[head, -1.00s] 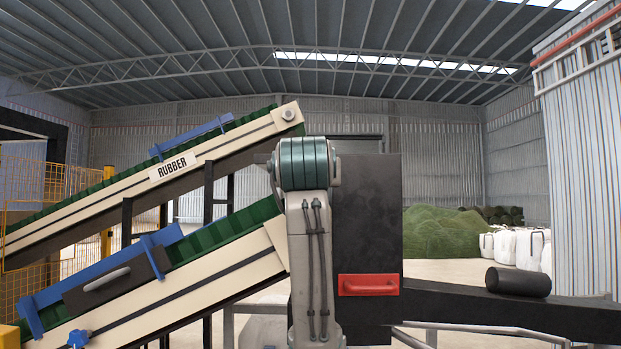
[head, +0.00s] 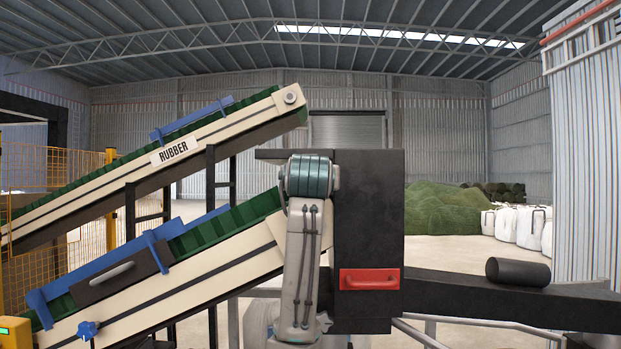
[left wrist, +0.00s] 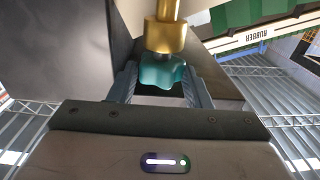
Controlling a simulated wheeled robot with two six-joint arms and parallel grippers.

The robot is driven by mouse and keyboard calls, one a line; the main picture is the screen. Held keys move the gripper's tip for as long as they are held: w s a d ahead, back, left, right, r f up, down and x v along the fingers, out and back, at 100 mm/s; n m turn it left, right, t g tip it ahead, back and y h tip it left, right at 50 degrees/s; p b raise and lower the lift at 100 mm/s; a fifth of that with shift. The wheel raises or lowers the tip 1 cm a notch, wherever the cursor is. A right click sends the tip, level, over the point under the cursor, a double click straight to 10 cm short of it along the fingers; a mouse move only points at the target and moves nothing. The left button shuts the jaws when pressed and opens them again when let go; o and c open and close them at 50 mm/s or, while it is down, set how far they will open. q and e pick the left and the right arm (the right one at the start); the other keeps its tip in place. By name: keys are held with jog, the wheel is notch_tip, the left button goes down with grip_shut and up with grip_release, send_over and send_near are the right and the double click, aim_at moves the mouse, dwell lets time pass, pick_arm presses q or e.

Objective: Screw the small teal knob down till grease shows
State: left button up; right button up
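The knob and both grippers do not show in the head view, where a grey arm link of mine stands in front of the black housing. My right gripper is not in view.
A dark housing with a red handle (head: 369,279) stands mid-view. Two sloping conveyors rise from the left, the upper labelled RUBBER (head: 174,151). A separate blue star knob (head: 88,330) sits on the lower one. A black roller (head: 518,272) lies on the dark beam at right.

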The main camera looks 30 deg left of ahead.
pick_arm(q)
jog(key=c, duration=0.5)
jog(key=shift+o, duration=0.2)
jog(key=m+t+h+b, duration=0.1)
jog(key=m+h+b, duration=0.1)
jog(key=h, duration=0.2)
jog(key=a+m+t+h+b, duration=0.1)
jog(key=m+h+b, duration=0.1)
jog(key=m+h, duration=0.1)
jog(key=m+t+h+b, duration=0.1)
jog(key=m+h+b, duration=0.1)
jog(key=h, duration=0.2)
jog(key=shift+s+a+m+h, duration=0.2)
jog(key=shift+a+m+h, duration=0.1)
jog(key=shift+a+m, duration=0.1)
jog(key=shift+d, duration=0.1)
jog(key=o, duration=1)
